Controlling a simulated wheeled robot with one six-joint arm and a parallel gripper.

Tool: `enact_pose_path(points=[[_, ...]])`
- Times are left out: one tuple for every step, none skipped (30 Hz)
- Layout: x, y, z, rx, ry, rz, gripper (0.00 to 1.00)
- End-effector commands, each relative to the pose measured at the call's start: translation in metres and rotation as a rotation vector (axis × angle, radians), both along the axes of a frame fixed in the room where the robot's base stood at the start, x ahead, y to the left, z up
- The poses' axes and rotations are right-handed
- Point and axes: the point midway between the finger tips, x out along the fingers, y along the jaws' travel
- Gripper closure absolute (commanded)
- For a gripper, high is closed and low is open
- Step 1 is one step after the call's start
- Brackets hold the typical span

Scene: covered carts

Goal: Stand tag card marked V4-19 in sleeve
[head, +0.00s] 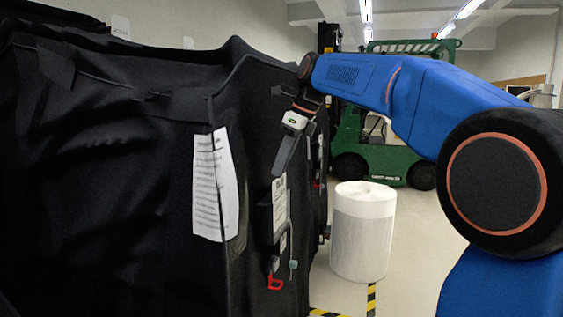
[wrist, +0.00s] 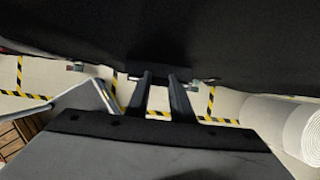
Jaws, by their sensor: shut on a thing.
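A white printed tag card (head: 279,197) stands upright at the black cart cover's side in the head view; its marking is too small to read. A dark sleeve (head: 265,222) lies against its lower left; I cannot tell how deep the card sits in it. My gripper (head: 277,173) points down with its fingertips at the card's top edge, shut on the card. In the wrist view the two dark fingers (wrist: 160,76) reach up to a dark shape against the black cover, and the card's face does not show there.
The black cart cover (head: 100,190) fills the left, with a larger paper sheet (head: 208,185) on it. A red hook (head: 274,283) hangs below the sleeve. A white wrapped roll (head: 362,235) stands on the floor to the right, with a green forklift (head: 385,150) behind.

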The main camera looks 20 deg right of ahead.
Motion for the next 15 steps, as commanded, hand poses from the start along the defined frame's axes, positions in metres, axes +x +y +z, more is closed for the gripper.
enact_pose_path(points=[[-0.0001, 0.0001, -0.0008, 0.0, 0.0, 0.0, 1.0], [-0.0001, 0.0001, -0.0011, 0.0, 0.0, 0.0, 1.0], [0.0, 0.0, -0.0013, -0.001, -0.001, 0.0, 1.0], [0.0, 0.0, -0.0014, -0.001, -0.001, 0.0, 1.0], [0.0, 0.0, -0.0014, -0.001, -0.001, 0.0, 1.0], [0.0, 0.0, -0.0013, -0.001, -0.001, 0.0, 1.0], [0.0, 0.0, -0.0013, -0.001, -0.001, 0.0, 1.0], [0.0, 0.0, -0.0013, -0.001, -0.001, 0.0, 1.0], [0.0, 0.0, -0.0013, 0.0, 0.0, 0.0, 0.77], [0.0, 0.0, -0.0013, -0.001, -0.001, 0.0, 0.7], [0.0, 0.0, -0.0013, 0.0, 0.0, 0.0, 0.63], [0.0, 0.0, -0.0013, 0.0, 0.0, 0.0, 0.57], [0.0, 0.0, -0.0013, 0.0, 0.0, 0.0, 0.57], [0.0, 0.0, -0.0013, 0.0, 0.0, 0.0, 0.57], [0.0, 0.0, -0.0013, 0.0, 0.0, 0.0, 0.57]])
